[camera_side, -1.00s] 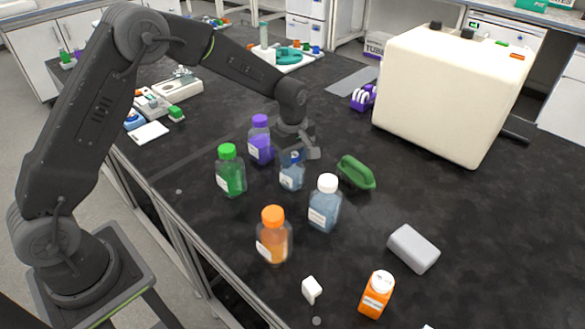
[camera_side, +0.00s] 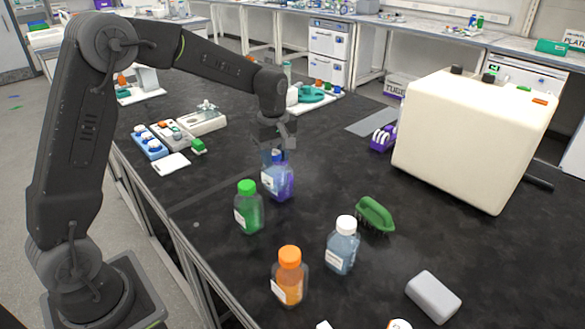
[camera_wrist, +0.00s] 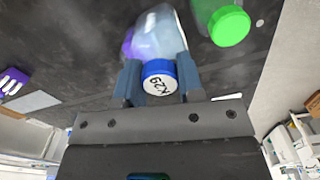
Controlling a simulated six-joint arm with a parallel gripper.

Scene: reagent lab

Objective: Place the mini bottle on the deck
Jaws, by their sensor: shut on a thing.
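The mini bottle is a small clear bottle with a blue cap marked K29 (camera_wrist: 158,86), seen cap-on in the wrist view. My gripper (camera_wrist: 156,82) is shut on it, with one finger on each side of the cap. In the side view my gripper (camera_side: 276,152) points down, and the bottle (camera_side: 270,178) hangs under it. It overlaps a purple bottle (camera_side: 286,188) behind it, whose cap is hidden; I cannot tell whether the two touch. I cannot tell which surface is the deck.
Green-capped (camera_side: 248,208), white-capped (camera_side: 342,248) and orange-capped (camera_side: 290,278) bottles stand nearby on the black bench. A green brush (camera_side: 374,213) and a grey block (camera_side: 433,297) lie right. A large cream box (camera_side: 470,135) stands behind. Small instruments (camera_side: 203,120) sit at back left.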

